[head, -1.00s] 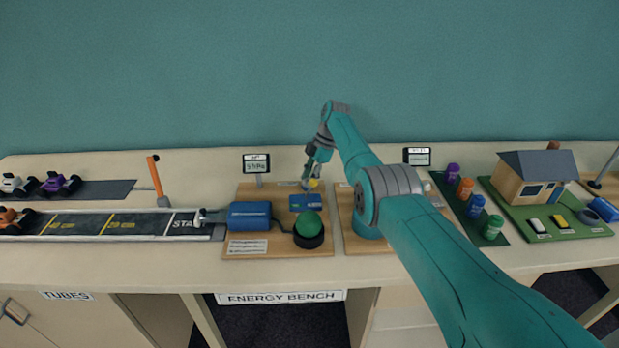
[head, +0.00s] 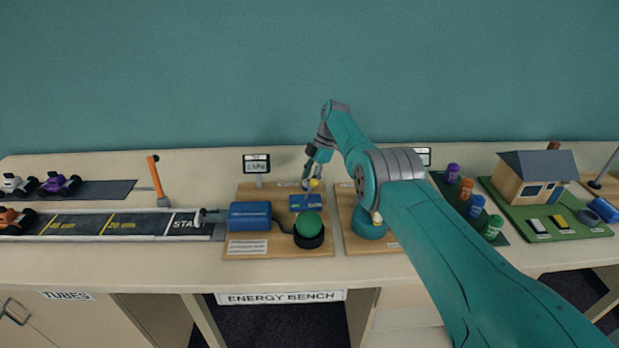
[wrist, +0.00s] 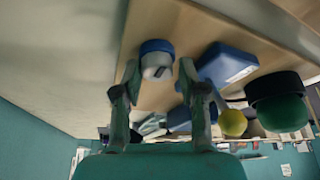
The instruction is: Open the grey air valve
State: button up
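My gripper (head: 312,184) is over the back right of a wooden board (head: 250,192), close behind a blue block (head: 305,203). A small yellow part shows beside its fingers. In the wrist view my gripper (wrist: 158,78) is open, its two fingers apart. A blue and pale grey round piece (wrist: 157,60) shows between and beyond the fingertips. I cannot tell whether it is the grey air valve, or whether the fingers touch it. No grey valve stands out clearly in the head view, where the gripper hides part of the board.
An orange-handled lever (head: 154,175) and track (head: 110,224) lie left. Bottles (head: 466,189) and a model house (head: 535,174) stand right.

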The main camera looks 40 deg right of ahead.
jog(key=shift+o, duration=0.8)
jog(key=shift+r, duration=0.1)
jog(key=v, duration=0.7)
jog(key=shift+r, duration=0.1)
